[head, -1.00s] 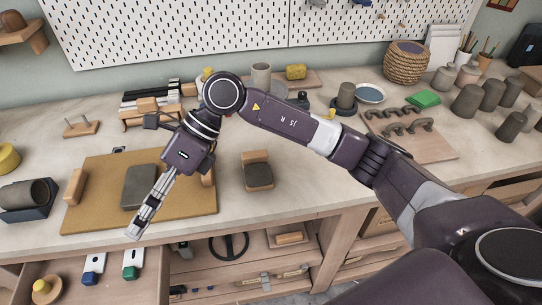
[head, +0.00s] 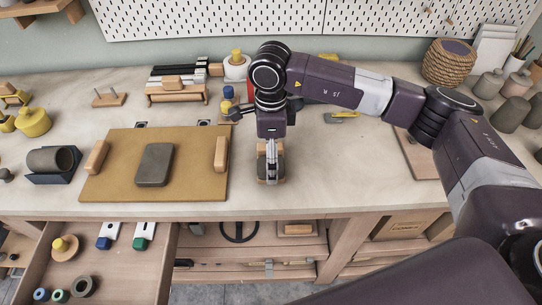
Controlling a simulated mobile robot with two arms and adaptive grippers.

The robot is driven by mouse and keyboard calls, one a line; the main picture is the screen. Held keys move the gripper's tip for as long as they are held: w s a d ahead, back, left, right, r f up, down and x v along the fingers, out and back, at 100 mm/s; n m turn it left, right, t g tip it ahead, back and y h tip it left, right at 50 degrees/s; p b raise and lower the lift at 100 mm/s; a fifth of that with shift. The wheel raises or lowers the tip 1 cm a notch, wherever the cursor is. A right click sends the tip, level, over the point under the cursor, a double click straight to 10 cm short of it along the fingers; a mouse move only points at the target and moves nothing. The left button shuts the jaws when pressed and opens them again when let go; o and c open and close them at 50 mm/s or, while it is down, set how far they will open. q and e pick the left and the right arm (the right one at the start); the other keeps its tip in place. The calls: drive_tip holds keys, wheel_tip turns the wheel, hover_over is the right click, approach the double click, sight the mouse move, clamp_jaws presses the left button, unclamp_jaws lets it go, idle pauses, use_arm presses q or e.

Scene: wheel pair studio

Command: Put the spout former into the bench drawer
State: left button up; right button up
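My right gripper (head: 270,168) points down over a small wooden block with a dark grey face (head: 269,179) on the bench, right of the tan board. The fingers overlap the block and hide much of it; I cannot tell whether they grip it. I cannot tell for sure which thing is the spout former; this block may be it. The bench drawer (head: 147,275) is open at the lower left. It holds a blue-ended tool (head: 107,236), a green-ended tool (head: 144,237), a wooden disc with a yellow knob (head: 65,247) and several rings. My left gripper is not in view.
The tan board (head: 125,184) carries a grey slab (head: 155,165) and two wooden blocks. A dark cradle with a grey cylinder (head: 52,160) stands left of it. Bottles and a wooden rack (head: 177,91) stand behind.

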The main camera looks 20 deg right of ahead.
drive_tip(key=shift+a+f, duration=0.1)
drive_tip(key=shift+f, duration=0.45)
drive_tip(key=c, duration=1.7)
drive_tip(key=shift+w+r, duration=0.1)
drive_tip(key=c, duration=0.3)
drive_tip(key=shift+c, duration=0.2)
